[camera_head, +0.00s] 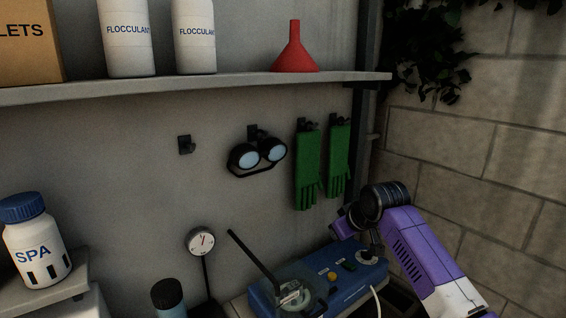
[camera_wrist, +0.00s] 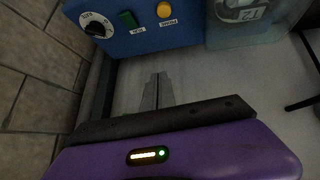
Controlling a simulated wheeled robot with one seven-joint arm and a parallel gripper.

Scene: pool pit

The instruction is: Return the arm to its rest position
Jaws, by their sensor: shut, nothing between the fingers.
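My purple arm reaches in from the lower right of the head view and ends at its dark wrist, beside the blue control box (camera_head: 345,268). The fingers are hard to make out there. In the wrist view my gripper (camera_wrist: 157,82) is shut and empty, with its fingertips together over a pale surface. The blue control box also shows in the wrist view (camera_wrist: 135,43), just beyond the fingertips, with a black dial (camera_wrist: 97,27), a green switch (camera_wrist: 127,20) and a yellow button (camera_wrist: 164,10). I see no contact between fingers and box.
A shelf (camera_head: 230,82) with bottles and a red funnel (camera_head: 295,52) runs above. Goggles (camera_head: 257,154) and green gloves (camera_head: 308,170) hang on the wall. A block wall (camera_head: 500,150) rises at right.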

